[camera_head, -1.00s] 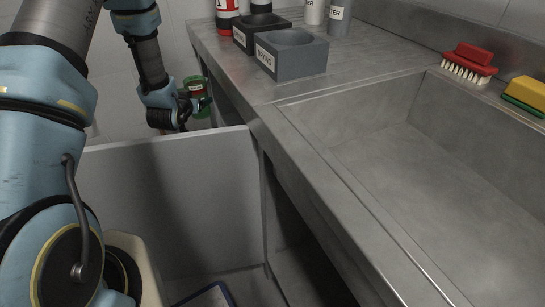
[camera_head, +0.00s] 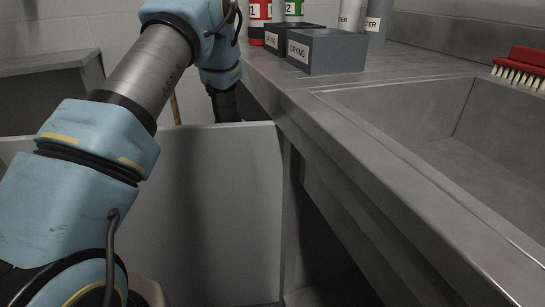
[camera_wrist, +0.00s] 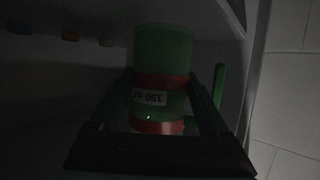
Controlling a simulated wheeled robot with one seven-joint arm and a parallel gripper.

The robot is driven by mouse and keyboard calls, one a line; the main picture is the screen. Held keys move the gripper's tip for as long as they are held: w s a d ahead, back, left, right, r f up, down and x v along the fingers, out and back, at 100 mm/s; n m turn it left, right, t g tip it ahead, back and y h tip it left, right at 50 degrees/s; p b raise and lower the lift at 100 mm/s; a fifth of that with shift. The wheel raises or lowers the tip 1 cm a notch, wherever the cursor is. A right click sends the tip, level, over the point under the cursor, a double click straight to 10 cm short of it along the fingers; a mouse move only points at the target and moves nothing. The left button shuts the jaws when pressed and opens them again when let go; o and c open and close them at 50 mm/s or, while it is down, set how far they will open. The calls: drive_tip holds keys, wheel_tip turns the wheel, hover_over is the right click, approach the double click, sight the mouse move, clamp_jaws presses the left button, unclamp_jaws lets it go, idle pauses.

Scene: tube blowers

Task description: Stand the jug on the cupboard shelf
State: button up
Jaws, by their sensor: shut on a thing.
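The jug (camera_wrist: 163,48) shows in the dim wrist view as a green cylinder with red bands, a green handle at the right and an upside-down "150 ml" label. My gripper (camera_wrist: 160,82) is shut on it, with one dark finger on each side. A pale surface (camera_wrist: 205,16), likely the cupboard shelf, crosses the top of the wrist view close to the jug's end; I cannot tell whether they touch. In the head view my gripper and the jug are hidden behind a grey panel (camera_head: 205,210), which looks like an open cupboard door.
A steel counter (camera_head: 400,72) with a sink (camera_head: 450,165) lies right of the panel. Two drying blocks (camera_head: 325,52), several bottles (camera_head: 375,22) and a red brush (camera_head: 522,65) are on it. Small coloured things (camera_wrist: 70,36) show dimly beside the jug. A tiled wall (camera_wrist: 290,90) is at right.

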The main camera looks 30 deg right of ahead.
drive_tip(key=shift+f, duration=2.05)
drive_tip(key=shift+f+b, duration=0.1)
drive_tip(key=shift+b, duration=0.2)
drive_tip(key=shift+f, duration=0.15)
drive_tip(key=o, duration=1.5)
drive_tip(key=shift+r, duration=0.35)
drive_tip(key=v, duration=0.7)
drive_tip(key=shift+s+a+p, duration=0.2)
drive_tip(key=shift+p, duration=0.15)
drive_tip(key=shift+r, duration=0.1)
